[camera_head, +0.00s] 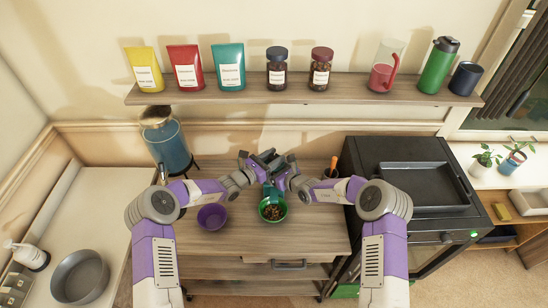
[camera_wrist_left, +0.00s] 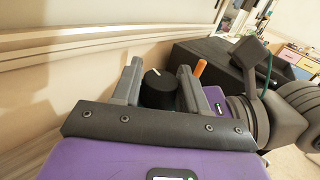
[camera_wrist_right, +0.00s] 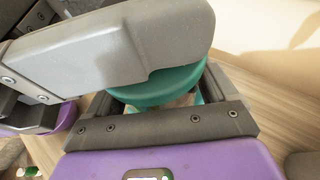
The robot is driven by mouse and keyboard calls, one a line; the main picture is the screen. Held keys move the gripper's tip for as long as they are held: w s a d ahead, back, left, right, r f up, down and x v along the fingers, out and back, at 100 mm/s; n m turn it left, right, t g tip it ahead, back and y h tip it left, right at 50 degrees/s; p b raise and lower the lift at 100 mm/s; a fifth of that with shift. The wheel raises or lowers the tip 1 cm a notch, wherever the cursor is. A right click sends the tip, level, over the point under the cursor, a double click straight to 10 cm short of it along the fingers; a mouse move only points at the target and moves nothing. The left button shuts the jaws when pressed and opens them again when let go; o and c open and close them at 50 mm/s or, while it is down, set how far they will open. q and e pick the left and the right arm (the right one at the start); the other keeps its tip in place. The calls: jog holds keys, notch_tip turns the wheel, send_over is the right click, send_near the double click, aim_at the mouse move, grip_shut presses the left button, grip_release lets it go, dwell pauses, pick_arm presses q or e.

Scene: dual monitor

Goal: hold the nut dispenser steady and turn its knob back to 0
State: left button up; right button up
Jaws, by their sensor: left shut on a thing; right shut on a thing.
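The teal nut dispenser (camera_head: 270,190) stands at the middle of the wooden table, mostly hidden behind my grippers. Its round teal top (camera_wrist_right: 165,88) shows in the right wrist view, between the fingers of my right gripper (camera_head: 276,175), which is shut on the dispenser. The black knob (camera_wrist_left: 160,88) with a white mark sits between the fingers of my left gripper (camera_head: 263,158), which is shut on it. In the head view the knob is hidden by the grippers. A green bowl with nuts (camera_head: 272,209) stands in front of the dispenser.
A purple bowl (camera_head: 212,217) stands left of the green bowl. A blue drink dispenser (camera_head: 166,145) is at the back left, and a black oven (camera_head: 400,165) stands to the right. A shelf (camera_head: 220,95) with bags and jars is above. The table front is clear.

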pick_arm(q)
jog(key=shift+a, duration=0.1)
jog(key=o, duration=1)
jog(key=shift+c, duration=0.2)
jog(key=v, duration=1.2)
